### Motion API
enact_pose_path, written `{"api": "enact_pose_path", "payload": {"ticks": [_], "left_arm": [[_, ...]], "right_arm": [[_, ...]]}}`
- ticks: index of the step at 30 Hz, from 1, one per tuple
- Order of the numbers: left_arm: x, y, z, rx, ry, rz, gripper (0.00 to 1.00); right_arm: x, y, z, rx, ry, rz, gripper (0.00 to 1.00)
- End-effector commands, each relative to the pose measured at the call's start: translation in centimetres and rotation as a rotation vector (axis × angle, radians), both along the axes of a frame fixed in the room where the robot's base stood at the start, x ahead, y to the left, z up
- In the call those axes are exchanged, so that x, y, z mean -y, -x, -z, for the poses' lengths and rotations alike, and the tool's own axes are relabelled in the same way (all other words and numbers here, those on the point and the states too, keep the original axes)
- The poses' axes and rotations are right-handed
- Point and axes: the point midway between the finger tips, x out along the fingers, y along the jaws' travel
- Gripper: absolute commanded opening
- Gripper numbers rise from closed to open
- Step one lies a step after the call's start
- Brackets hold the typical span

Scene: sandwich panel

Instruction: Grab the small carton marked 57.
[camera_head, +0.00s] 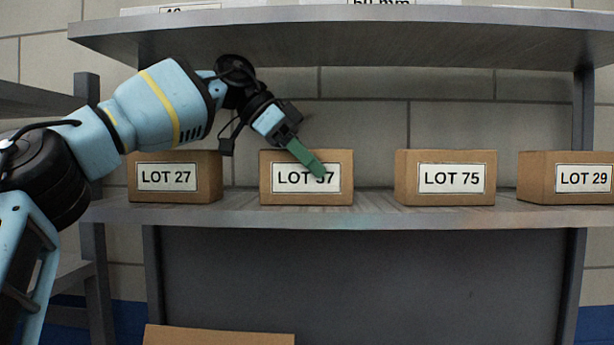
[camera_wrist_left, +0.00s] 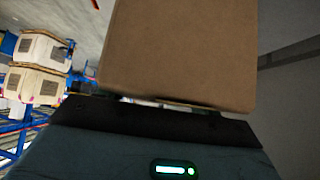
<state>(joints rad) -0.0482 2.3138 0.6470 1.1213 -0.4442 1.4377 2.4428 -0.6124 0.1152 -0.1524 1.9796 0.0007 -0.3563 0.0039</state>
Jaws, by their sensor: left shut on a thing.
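The small brown carton marked LOT 57 (camera_head: 300,197) is on the middle shelf (camera_head: 240,215), between the LOT 27 and LOT 75 cartons. My left gripper (camera_head: 307,157) comes down from the upper left, with a green finger across the carton's front, partly over the 5 of its label. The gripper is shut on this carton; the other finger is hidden. In the left wrist view the plain brown carton (camera_wrist_left: 180,55) fills the upper middle, right at the gripper. My right gripper is in neither view.
Carton LOT 27 (camera_head: 167,177) stands to the left, LOT 75 (camera_head: 446,178) to the right and LOT 29 (camera_head: 568,178) at the right edge, with gaps between them. An upper shelf (camera_head: 350,30) overhangs the row. Another box (camera_head: 220,336) shows at the bottom.

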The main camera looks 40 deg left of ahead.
Motion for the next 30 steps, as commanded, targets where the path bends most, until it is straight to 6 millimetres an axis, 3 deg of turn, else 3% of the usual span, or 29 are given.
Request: {"api": "enact_pose_path", "payload": {"ticks": [12,30], "left_arm": [[0.0,-0.1,-0.6,-0.001,-0.001,-0.001,0.37],[4.5,5.3,-0.6,0.002,-0.001,0.002,0.37]], "right_arm": [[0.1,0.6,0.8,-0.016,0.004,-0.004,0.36],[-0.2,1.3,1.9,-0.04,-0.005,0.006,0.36]]}}
